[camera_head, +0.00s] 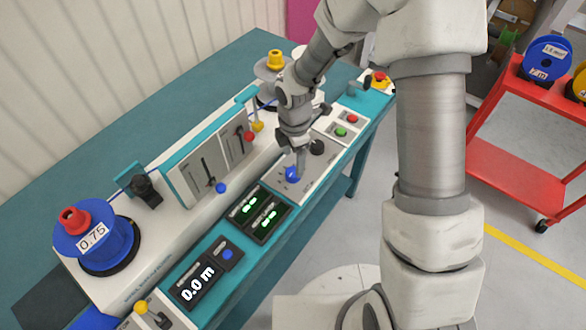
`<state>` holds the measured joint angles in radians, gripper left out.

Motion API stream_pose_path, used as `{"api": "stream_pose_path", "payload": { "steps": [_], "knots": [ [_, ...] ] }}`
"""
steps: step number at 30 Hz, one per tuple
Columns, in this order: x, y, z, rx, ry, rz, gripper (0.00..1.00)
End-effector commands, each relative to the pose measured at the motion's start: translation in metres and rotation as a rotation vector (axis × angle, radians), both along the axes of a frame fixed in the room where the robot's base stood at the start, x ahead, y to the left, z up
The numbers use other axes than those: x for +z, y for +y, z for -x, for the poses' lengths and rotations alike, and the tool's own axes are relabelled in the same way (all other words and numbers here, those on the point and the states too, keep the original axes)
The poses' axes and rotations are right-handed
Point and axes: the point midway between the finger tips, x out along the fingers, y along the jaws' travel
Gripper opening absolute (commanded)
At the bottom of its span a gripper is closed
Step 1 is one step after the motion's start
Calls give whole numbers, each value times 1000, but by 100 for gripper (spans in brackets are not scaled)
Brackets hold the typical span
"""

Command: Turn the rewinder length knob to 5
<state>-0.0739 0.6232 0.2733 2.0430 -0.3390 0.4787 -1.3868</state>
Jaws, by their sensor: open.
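The rewinder (160,262) is a white and teal bench machine running diagonally across the view. A blue knob (292,175) sits on its light control panel, and a black knob (317,147) is beside it, up and to the right. My gripper (299,170) is open and points down at the blue knob, with its fingers close to or around it; I cannot tell whether they touch. The fingers partly hide the knob and its dial. The knob labels and setting are too small to read. Two small displays with green digits (250,207) are left of the knob.
A larger display (196,286) reads 0.0 m, with a blue button (228,254) beside it. A blue reel marked 0.75 (95,236) is at left. Green (341,132) and red (352,118) buttons are right of the knobs. A red cart (520,165) with reels stands at right.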

Motion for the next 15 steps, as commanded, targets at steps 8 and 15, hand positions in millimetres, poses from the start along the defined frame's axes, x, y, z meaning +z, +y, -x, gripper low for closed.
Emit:
{"api": "stream_pose_path", "payload": {
  "steps": [8,15],
  "knots": [
    [-43,1,-1,0,1,-1,80],
    [-53,1,-3,-1,-2,-1,80]
  ]
}}
